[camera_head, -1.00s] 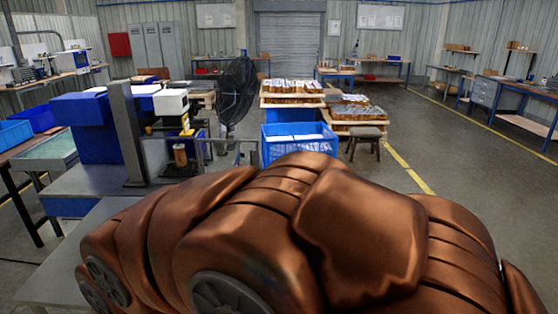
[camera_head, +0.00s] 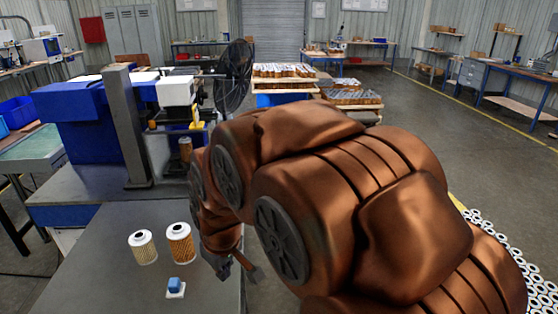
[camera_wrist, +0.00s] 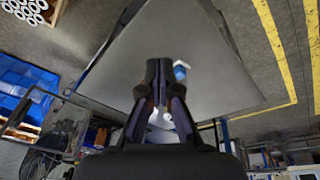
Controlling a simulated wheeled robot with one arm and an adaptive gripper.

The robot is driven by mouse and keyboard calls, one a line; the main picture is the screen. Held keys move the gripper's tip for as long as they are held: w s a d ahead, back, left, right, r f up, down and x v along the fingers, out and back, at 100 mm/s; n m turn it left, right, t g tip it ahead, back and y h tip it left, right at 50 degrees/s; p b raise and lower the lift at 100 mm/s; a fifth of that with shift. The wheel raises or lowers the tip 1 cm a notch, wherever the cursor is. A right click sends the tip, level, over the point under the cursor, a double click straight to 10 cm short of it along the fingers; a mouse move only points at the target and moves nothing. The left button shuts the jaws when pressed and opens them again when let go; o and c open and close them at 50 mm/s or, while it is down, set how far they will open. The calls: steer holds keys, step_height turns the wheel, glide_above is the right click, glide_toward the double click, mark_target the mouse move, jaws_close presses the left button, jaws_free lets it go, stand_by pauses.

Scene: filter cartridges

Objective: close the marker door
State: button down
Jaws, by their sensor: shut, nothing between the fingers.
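The marking machine (camera_head: 75,122) stands on a grey bench at the left in the head view, with a blue body, a grey upright (camera_head: 128,125) and a white head (camera_head: 176,90). A brown filter cartridge (camera_head: 185,148) stands below the white head. I cannot make out the door or its position clearly. My gripper (camera_head: 240,268) hangs low at the right edge of the near grey table, apart from the machine. In the wrist view my gripper (camera_wrist: 160,68) is shut and empty, its fingers over the grey tabletop.
A black fan (camera_head: 233,75) stands behind the machine. White rings (camera_head: 500,240) lie at the right. Pallets (camera_head: 285,75) stand behind.

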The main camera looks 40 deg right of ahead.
steer(key=w+d+f+n+t+h+b, duration=0.2)
steer(key=w+d+t, duration=0.1)
steer(key=w+d, duration=0.9)
steer(key=w+d+f+n+t+h+b, duration=0.1)
steer(key=w+d+f+n+t+h, duration=0.15)
steer(key=w+d, duration=0.9)
steer(key=w+d+f+n+t+h+b, duration=0.1)
steer(key=w+d+f+n+t+h, duration=0.15)
steer(key=d, duration=0.85)
steer(key=w+d+f+n+t+h+b, duration=0.1)
steer(key=w+d+t+h+b, duration=0.2)
steer(key=d, duration=0.8)
steer(key=w+d+h+p, duration=0.1)
steer(key=w+d+p, duration=0.5)
steer(key=w, duration=0.5)
steer(key=shift+w+d+f+p, duration=0.15)
steer(key=shift+w+d+p, duration=0.2)
steer(key=shift+d, duration=1.05)
